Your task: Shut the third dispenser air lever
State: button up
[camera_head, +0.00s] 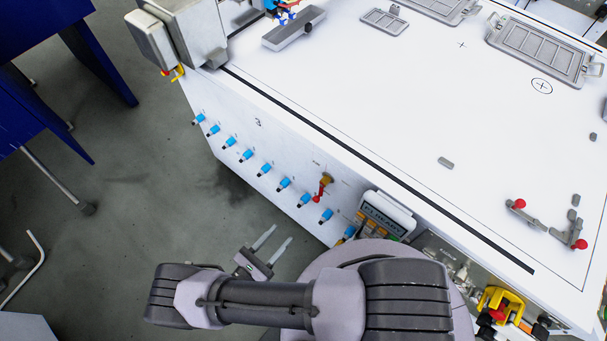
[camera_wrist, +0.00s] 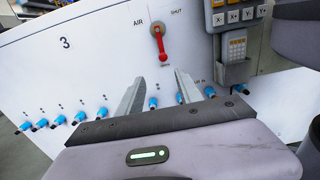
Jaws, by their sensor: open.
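The air lever has a red handle and a brass-coloured body, and sits on the white side panel in the head view (camera_head: 321,189). In the wrist view the lever (camera_wrist: 161,44) hangs downward from its pivot, its tip at a small label that seems to read OPEN. The printed word SHUT is to its upper right and AIR to its left. A large 3 is printed further left. My gripper (camera_head: 282,233) is open and empty, apart from the panel. In the wrist view the two fingers of my gripper (camera_wrist: 158,76) point at the panel, with the lever above and between their tips.
A row of blue fittings (camera_head: 264,169) runs along the panel; some show between and beside my fingers in the wrist view (camera_wrist: 153,103). A control pendant (camera_head: 385,215) hangs right of the lever. The white tabletop (camera_head: 400,110) is above. Floor left of the panel is open.

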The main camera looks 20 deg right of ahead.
aim_at(315, 201)
jog(key=x, duration=0.8)
jog(key=b+x, duration=0.1)
jog(key=x, duration=0.7)
jog(key=shift+d, duration=0.55)
grip_shut()
